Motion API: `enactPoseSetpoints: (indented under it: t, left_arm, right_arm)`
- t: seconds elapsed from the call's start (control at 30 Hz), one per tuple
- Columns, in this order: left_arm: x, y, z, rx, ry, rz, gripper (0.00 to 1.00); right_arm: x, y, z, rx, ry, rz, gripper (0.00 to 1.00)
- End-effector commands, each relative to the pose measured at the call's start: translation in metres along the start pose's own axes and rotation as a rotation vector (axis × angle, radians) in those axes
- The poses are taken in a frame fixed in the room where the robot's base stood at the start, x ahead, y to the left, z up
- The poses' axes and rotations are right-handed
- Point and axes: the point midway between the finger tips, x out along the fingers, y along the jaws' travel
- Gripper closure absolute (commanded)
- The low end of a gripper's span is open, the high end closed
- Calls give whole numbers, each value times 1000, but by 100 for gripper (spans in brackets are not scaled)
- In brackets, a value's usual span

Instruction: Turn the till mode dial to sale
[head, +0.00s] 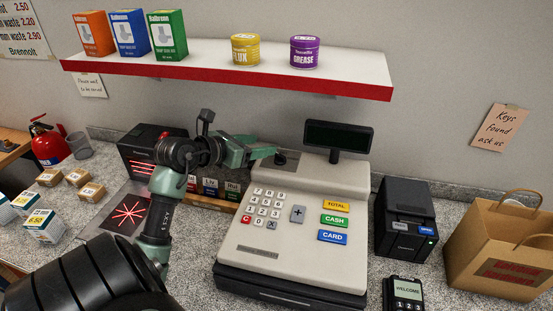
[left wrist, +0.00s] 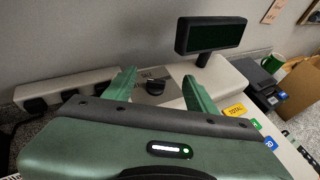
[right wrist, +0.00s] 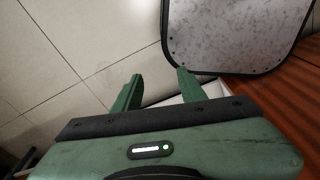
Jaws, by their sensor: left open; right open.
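The cream till (head: 295,225) stands on the counter, with number keys and coloured TOTAL, CASH and CARD keys. Its black mode dial (left wrist: 155,87) sits on a grey plate on the till's top. In the head view the dial (head: 281,158) is partly hidden by my left gripper (head: 272,153). In the left wrist view my left gripper (left wrist: 160,78) is open, with the dial between and just beyond its fingers, apparently not touched. My right gripper (right wrist: 157,76) is open and empty, away from the till.
The till's display (head: 338,136) rises behind the dial. A black printer (head: 405,220), card terminal (head: 404,294) and paper bag (head: 500,245) stand to the right. A shelf (head: 230,68) with boxes and tins hangs above. In the right wrist view are floor tiles and a grey-topped panel (right wrist: 225,35).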

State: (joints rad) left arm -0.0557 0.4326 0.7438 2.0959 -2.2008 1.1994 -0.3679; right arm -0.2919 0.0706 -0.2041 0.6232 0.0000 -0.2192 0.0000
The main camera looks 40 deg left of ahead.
Motion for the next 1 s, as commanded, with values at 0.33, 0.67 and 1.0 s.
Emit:
enactPoseSetpoints:
  t: [0.33,0.67,1.0]
  left_arm:
    - [18,0,-43,0,0,0,44]
    - [52,-1,-39,-6,-1,-3,44]
    - [93,0,-41,-2,-1,-1,44]
  right_arm:
    - [45,13,25,-1,-27,16,59]
    - [29,7,14,2,-15,9,59]
    - [18,1,11,3,-12,2,59]
